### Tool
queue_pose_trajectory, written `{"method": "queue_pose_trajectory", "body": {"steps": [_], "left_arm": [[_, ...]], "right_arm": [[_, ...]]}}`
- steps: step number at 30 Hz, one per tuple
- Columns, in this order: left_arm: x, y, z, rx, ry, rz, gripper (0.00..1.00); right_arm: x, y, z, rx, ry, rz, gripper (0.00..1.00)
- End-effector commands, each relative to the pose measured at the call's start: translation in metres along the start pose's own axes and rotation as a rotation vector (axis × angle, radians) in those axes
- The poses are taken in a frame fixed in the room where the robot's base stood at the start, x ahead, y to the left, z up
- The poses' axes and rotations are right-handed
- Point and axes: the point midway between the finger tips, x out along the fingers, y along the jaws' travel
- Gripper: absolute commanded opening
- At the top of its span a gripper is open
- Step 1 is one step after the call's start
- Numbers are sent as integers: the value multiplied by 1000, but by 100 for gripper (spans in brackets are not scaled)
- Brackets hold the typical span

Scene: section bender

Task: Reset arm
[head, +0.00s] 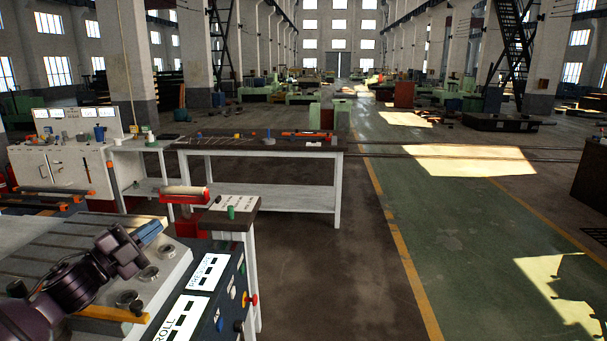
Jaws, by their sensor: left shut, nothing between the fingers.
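My left gripper (135,262) shows at the lower left, at the end of my dark arm that comes in from the left. It is shut and holds nothing. It is over the grey machine top (50,240), close to several round metal fittings (149,274). I cannot tell whether it touches the machine. The machine's dark control panel (215,300) is to the right of the gripper, with white labels, a red and yellow knob (250,299) and other small knobs. My right gripper is not in view.
A small stand (236,203) with a green object (231,212) is behind the panel. A red device (186,194) is beside it. A white workbench (262,150) with tools and a control cabinet (62,165) stand farther back. The green floor lane (470,225) at the right is clear.

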Motion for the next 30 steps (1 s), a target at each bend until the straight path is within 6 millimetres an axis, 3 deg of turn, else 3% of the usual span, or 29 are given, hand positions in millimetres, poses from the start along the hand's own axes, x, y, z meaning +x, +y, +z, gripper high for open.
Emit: {"method": "queue_pose_trajectory", "body": {"steps": [1, 9, 14, 18, 24, 30], "left_arm": [[-11, 31, 6, -80, -75, -7, 0], [-86, 166, 18, -471, -486, -8, 0], [-143, 242, 6, -681, -689, 10, 0], [-196, 302, -15, -854, -839, 11, 0], [-268, 367, -51, -1029, -1002, -22, 0], [-324, 409, -76, -1109, -1134, -23, 0]], "right_arm": [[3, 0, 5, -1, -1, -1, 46], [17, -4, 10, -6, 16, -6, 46], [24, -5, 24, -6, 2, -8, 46], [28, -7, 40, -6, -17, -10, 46], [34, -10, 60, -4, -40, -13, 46], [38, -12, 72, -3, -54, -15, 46]]}}
